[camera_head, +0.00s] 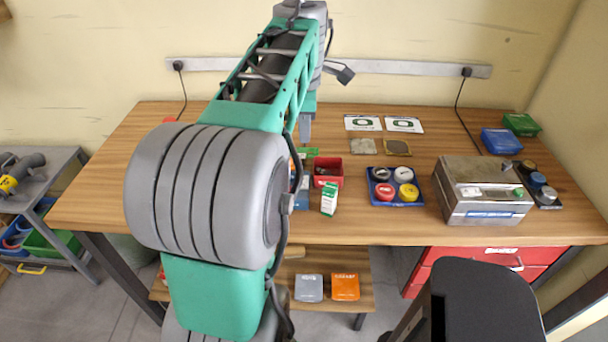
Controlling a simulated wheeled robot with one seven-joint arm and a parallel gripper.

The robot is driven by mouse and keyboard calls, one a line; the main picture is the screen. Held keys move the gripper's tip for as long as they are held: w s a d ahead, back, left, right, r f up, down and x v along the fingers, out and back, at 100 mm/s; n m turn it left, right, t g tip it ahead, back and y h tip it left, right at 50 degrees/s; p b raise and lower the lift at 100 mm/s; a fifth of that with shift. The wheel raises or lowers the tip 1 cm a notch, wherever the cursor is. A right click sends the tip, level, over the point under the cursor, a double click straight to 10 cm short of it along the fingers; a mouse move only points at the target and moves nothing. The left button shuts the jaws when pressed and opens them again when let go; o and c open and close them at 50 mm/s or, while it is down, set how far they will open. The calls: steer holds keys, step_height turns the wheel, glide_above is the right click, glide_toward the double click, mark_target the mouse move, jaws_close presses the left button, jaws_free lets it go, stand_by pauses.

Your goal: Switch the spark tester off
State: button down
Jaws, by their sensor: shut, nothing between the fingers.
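No thing in the head view can be read clearly as the spark tester. A metal box (466,208) with a pale panel and a blue label stands at the right of the workbench; its switch, if any, is too small to make out. A red thing (169,120) shows at the back left, mostly hidden behind my arm. My gripper (305,130) points down over the middle of the bench, partly hidden by my own arm. It looks shut and empty, apart from the metal box.
On the workbench (110,190) are a blue tray (383,200) with several round pots, a red bin (334,181), a green-white carton (329,198), and blue (500,141) and green (521,124) boxes. Cords hang from the wall rail (400,67).

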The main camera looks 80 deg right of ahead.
mark_target(304, 178)
steer(key=f, duration=0.4)
steer(key=d+f, duration=0.1)
steer(key=f, duration=0.4)
steer(key=f+p, duration=0.1)
steer(key=f, duration=0.4)
steer(key=shift+w+d, duration=0.3)
steer(key=shift+d, duration=0.1)
steer(key=shift+r, duration=0.1)
